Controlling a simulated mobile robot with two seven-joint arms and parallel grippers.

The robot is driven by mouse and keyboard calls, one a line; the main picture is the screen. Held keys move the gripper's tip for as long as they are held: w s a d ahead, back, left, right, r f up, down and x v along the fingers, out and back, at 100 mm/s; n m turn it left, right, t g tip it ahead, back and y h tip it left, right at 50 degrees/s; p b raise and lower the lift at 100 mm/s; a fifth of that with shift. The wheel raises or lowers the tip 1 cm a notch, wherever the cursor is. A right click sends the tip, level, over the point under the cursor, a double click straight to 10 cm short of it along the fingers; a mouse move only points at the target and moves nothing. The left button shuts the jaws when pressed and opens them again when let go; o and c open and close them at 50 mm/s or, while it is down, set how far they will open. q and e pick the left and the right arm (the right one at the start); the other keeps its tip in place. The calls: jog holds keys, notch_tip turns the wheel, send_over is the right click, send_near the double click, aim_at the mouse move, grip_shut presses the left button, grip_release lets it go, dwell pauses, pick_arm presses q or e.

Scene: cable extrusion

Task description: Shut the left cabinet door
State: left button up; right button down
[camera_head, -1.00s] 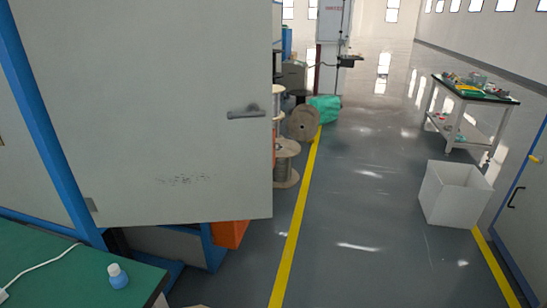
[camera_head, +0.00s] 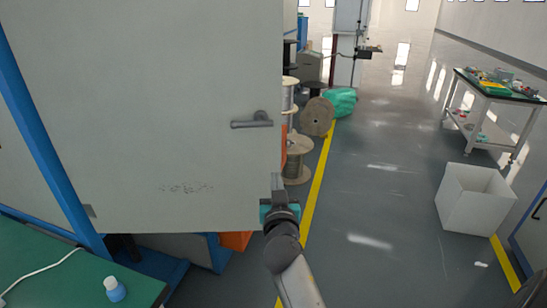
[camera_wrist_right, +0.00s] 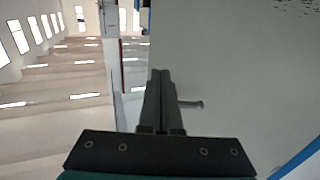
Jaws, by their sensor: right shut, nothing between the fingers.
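The left cabinet door (camera_head: 150,110) is a large grey-white panel that stands open on the left of the head view, with a blue frame (camera_head: 52,140) at its left side. Its lever handle (camera_head: 252,120) is near the right edge. My right gripper (camera_head: 277,180) is at the door's lower right corner, below the handle, its fingers together and empty. In the right wrist view the shut fingers (camera_wrist_right: 161,75) point up along the door's edge, with the door (camera_wrist_right: 240,70) to their right and the handle (camera_wrist_right: 190,104) beside them. I cannot tell whether they touch the door. My left gripper is not in view.
A green table (camera_head: 60,270) with a small blue bottle (camera_head: 115,290) is at lower left. Wooden spools (camera_head: 317,117) stand behind the door's edge. A white bin (camera_head: 473,200) and a workbench (camera_head: 495,90) are on the right. The grey floor between is clear.

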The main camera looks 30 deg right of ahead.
aim_at(273, 151)
jog(key=x, duration=1)
jog(key=shift+w+d+f, duration=0.1)
jog(key=shift+w+d, duration=0.05)
jog(key=shift+w, duration=0.25)
